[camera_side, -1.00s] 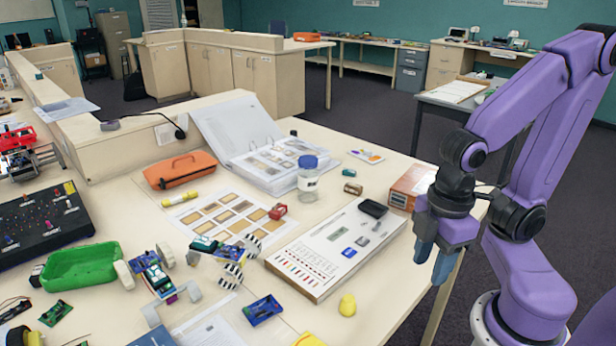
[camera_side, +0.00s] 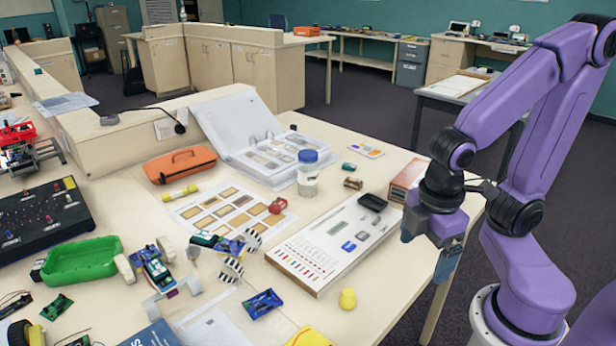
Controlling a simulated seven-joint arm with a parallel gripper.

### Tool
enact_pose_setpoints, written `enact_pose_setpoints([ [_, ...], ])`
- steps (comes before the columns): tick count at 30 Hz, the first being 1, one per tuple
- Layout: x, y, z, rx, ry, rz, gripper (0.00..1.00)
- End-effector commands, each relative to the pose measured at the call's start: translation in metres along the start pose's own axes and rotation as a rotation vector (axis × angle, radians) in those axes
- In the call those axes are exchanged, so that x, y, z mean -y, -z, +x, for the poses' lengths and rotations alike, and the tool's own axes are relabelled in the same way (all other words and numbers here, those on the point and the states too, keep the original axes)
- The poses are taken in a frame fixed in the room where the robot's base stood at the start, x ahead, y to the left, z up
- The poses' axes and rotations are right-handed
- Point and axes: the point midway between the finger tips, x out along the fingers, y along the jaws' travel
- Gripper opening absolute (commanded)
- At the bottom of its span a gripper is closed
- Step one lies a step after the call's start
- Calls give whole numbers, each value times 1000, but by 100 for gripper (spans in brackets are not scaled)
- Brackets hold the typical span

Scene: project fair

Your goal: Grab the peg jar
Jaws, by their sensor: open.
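A clear jar with a blue lid (camera_side: 308,174) stands upright on the table, in front of the open binder. It is the only jar I see; its contents are too small to make out. My gripper (camera_side: 428,246) is at the right, by the table's right edge, well to the right of the jar. Its blue fingers point down and are apart, with nothing between them.
An open white binder (camera_side: 262,138) stands behind the jar, and an orange case (camera_side: 180,165) is to its left. A yellow piece (camera_side: 347,299) is in front.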

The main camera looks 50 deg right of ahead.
Motion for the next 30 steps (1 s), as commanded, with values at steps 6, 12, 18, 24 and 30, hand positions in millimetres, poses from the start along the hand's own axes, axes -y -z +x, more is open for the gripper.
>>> enact_pose_setpoints([
  [6, -76, -12, 22, 334, -244, -112, 94],
  [12, -151, -16, 26, 652, -463, -264, 94],
  [18, -217, -3, 28, 927, -655, -464, 94],
  [24, -270, 26, 41, 1128, -823, -709, 94],
  [30, -300, 58, 67, 1213, -951, -935, 94],
])
